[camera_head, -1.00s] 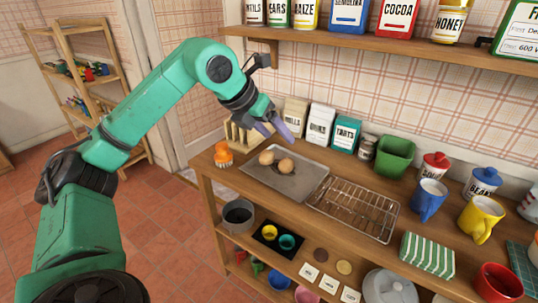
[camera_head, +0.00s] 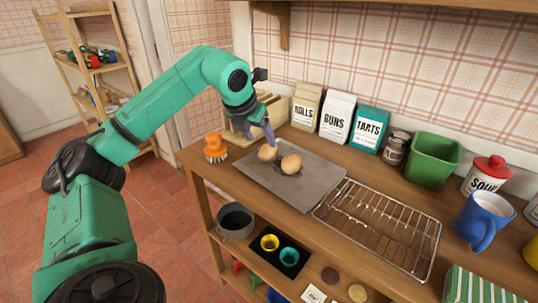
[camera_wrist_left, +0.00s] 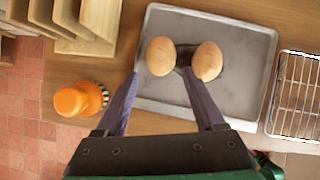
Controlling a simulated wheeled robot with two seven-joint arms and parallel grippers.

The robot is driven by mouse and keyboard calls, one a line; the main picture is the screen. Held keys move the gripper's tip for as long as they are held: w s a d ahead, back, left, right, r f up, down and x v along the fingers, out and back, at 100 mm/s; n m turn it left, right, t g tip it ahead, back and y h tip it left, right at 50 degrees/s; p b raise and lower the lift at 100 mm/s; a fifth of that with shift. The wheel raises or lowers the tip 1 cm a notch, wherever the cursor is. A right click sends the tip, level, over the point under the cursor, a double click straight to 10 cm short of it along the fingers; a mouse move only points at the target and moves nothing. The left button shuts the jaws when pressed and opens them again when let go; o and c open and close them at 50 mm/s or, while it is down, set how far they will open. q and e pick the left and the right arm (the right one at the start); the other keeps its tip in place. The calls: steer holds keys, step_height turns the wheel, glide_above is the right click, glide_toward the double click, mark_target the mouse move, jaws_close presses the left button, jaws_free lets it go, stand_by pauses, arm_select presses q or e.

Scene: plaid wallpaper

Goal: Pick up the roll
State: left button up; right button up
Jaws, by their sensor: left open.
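Two round brown rolls lie side by side on a grey metal baking tray (camera_head: 300,190) on the counter. The left roll (camera_head: 267,153) and the right roll (camera_head: 291,164) also show in the wrist view, as the left roll (camera_wrist_left: 160,55) and the right roll (camera_wrist_left: 207,62). My left gripper (camera_head: 264,134) is open and points down over the tray by the left roll. In the wrist view its purple fingertips (camera_wrist_left: 160,76) are spread, with the left roll just ahead between them and the right fingertip near the gap between the rolls. My right gripper is not in view.
An orange brush (camera_head: 215,148) stands left of the tray, and a wooden rack (camera_head: 245,122) behind it. A wire cooling rack (camera_head: 385,225) lies to the right. Packets of rolls (camera_head: 305,108), buns (camera_head: 337,118) and tarts (camera_head: 369,130) line the wall.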

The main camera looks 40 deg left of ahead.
mark_target(267, 148)
arm_select(q)
steer(key=x, duration=0.7)
steer(key=shift+w+f+p, duration=0.25)
steer(key=shift+f+p, duration=0.05)
steer(key=shift+p, duration=0.05)
steer(key=c, duration=1)
steer(key=shift+r, duration=0.15)
step_height(267, 148, up, 20)
steer(key=p, duration=0.3)
steer(key=shift+p, duration=0.3)
